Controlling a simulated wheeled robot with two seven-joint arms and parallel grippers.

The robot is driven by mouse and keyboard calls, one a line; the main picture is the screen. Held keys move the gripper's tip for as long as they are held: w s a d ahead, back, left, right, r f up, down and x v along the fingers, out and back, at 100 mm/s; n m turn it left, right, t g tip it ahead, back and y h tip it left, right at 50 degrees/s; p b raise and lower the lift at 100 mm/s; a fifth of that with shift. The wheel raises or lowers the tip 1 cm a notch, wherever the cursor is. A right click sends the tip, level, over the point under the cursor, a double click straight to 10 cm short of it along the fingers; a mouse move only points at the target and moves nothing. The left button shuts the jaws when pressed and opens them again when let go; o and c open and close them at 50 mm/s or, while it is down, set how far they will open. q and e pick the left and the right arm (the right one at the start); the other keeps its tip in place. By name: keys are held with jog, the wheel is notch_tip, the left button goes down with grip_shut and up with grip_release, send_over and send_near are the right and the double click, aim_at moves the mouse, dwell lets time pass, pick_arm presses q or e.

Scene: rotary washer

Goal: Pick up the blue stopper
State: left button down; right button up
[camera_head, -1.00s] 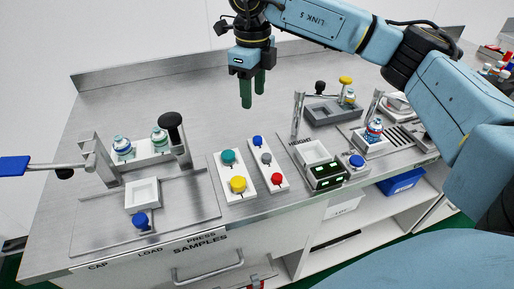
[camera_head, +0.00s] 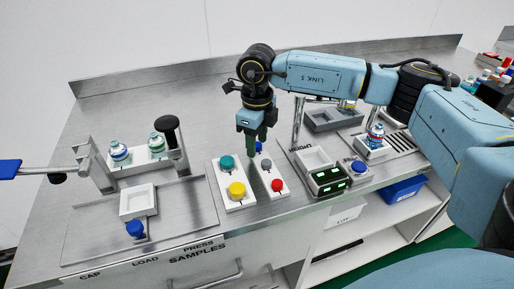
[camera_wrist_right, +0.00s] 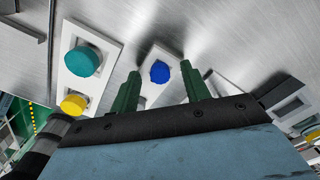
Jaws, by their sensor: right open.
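A small blue stopper (camera_head: 260,148) sits at the far end of a narrow white strip, behind a grey one and a red one (camera_head: 277,185). My right gripper (camera_head: 252,153) points down at that end and partly covers the stopper. In the right wrist view the blue stopper (camera_wrist_right: 160,72) shows between the two green fingertips of the gripper (camera_wrist_right: 161,72), with space on both sides. The gripper is open and empty. Whether the tips are level with the stopper cannot be told. My left gripper is not in view.
A white panel with teal (camera_head: 227,162) and yellow (camera_head: 237,190) knobs stands close left. Other blue knobs are in front of the white load tray (camera_head: 135,230) and beside the display box (camera_head: 359,167). A thin upright post (camera_head: 298,122) stands to the right.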

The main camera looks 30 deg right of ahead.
grip_shut()
jog(key=shift+r, duration=0.1)
dwell(0.3)
